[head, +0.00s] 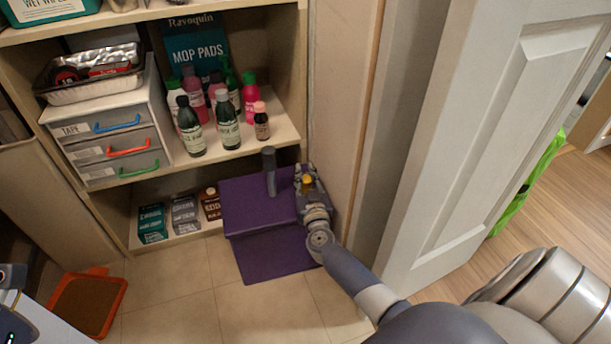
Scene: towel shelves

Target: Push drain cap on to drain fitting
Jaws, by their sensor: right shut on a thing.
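My right gripper (307,178) reaches in from the lower right to the right side of the bottom shelf, at the right edge of a purple piece (245,205). It is shut, and a small yellow-orange thing (308,181) shows between its fingers; I cannot tell if this is the drain cap. A grey upright piece with a rounded top (269,165) stands on the purple piece, left of the gripper and apart from it. I cannot tell if this is the drain fitting. My left gripper is not clearly in view.
Bottles (228,120) stand on the middle shelf above, beside a drawer unit (105,135). Small boxes (184,214) stand left of the purple piece. The cabinet side wall and a white door (480,130) bound the right. An orange-rimmed tray (88,303) lies on the tiled floor.

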